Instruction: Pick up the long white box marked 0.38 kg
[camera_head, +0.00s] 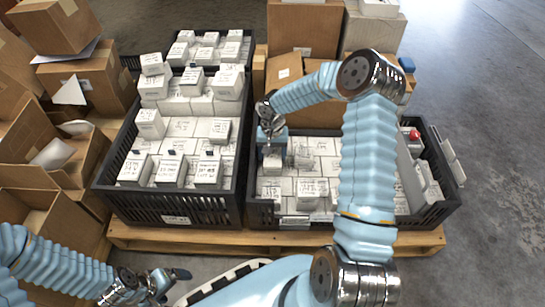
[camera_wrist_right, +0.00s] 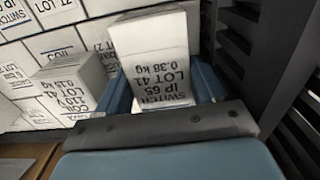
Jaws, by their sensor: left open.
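The white box marked 0.38 kg (camera_wrist_right: 155,60), also lettered SWITCH, IP 65 and LOT 41, stands out large in the right wrist view. The blue fingers of my right gripper (camera_wrist_right: 163,92) lie on either side of its near end; whether they press on it is unclear. In the head view, my right gripper (camera_head: 272,140) is over the left part of the right black crate (camera_head: 253,210), with a white box (camera_head: 273,160) right under it. My left gripper (camera_head: 165,281) is open and empty at the lower left, in front of the pallet.
Other white boxes (camera_wrist_right: 68,85) sit close to the left of the marked box. The dark slatted crate wall (camera_wrist_right: 245,45) is close on the right. A left crate (camera_head: 170,212) of white boxes shares the wooden pallet (camera_head: 150,238). Cardboard boxes (camera_head: 95,75) crowd the left.

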